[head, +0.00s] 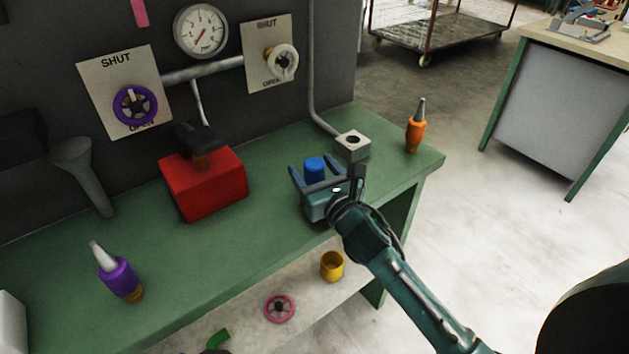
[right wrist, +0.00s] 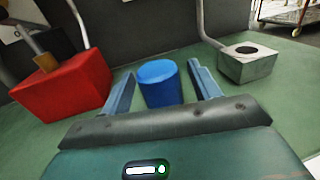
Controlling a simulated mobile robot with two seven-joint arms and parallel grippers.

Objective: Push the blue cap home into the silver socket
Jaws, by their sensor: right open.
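The blue cap (head: 315,170) stands upright on the green bench. In the right wrist view the blue cap (right wrist: 159,83) is between the two fingers, with a gap visible on each side. My right gripper (head: 327,176) is open around it and low over the bench; its fingers also show in the right wrist view (right wrist: 162,85). The silver socket (head: 353,145) is a square block with a dark round hole, to the right of and behind the cap. It also shows in the right wrist view (right wrist: 248,64), apart from the right finger. My left gripper is not in view.
A red box (head: 204,183) stands left of the gripper. An orange bottle (head: 415,128) stands near the bench's right end, a purple bottle (head: 118,275) at front left. A grey pipe (head: 313,80) runs down the wall to the socket. A yellow cup (head: 332,266) is on the lower shelf.

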